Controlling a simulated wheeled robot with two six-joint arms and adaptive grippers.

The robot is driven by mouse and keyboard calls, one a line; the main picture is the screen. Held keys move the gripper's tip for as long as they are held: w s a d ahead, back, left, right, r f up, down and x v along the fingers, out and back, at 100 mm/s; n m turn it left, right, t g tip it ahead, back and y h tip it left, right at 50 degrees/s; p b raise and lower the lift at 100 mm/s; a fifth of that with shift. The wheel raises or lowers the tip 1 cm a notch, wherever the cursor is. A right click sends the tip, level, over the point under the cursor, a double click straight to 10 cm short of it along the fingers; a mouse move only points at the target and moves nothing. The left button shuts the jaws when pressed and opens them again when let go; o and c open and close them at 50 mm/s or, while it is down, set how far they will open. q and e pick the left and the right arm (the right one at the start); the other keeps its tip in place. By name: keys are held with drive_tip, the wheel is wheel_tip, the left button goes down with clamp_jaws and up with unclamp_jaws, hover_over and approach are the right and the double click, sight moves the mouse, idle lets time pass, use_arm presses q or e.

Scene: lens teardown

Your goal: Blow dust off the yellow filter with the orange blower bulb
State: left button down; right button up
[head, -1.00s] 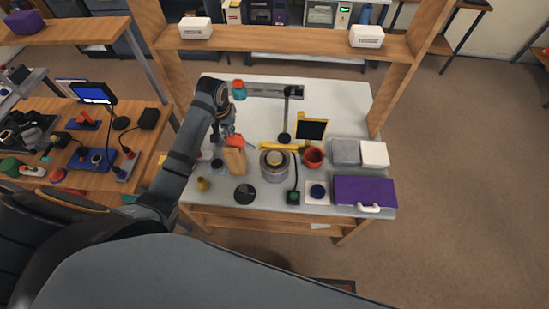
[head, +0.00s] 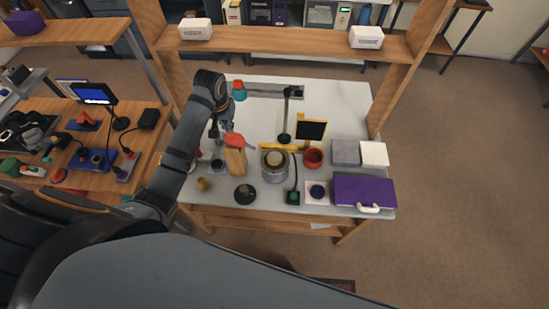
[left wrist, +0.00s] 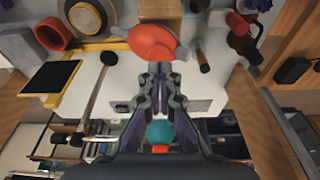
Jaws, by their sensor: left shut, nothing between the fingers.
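The orange blower bulb (head: 236,140) sits at the top of a wooden block (head: 237,163) on the white bench. It also shows in the left wrist view (left wrist: 152,43), just beyond my fingertips. A pale yellow disc, which looks like the yellow filter (head: 280,159), lies on top of a grey round stand to the right of the block. My left gripper (head: 227,127) is shut and empty, close to the bulb on its far side. In the left wrist view its fingertips (left wrist: 160,69) point at the bulb, apparently just short of it. My right gripper is not in view.
A red cup (head: 313,158), a black-screened yellow stand (head: 311,130) and a thin post (head: 287,115) stand right of the block. A purple case (head: 364,190) lies at the front right. A teal-and-red item (head: 239,91) is at the back. The bench's back right is clear.

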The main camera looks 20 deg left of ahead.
use_arm(q)
drive_tip(key=shift+r, duration=2.5)
wheel_tip(320, 180, down, 4)
drive_tip(key=m+h, duration=0.1)
drive_tip(key=m, duration=0.5)
drive_tip(key=shift+a+b, duration=0.1)
drive_tip(key=shift+b, duration=0.25)
drive_tip(key=shift+f, duration=0.55)
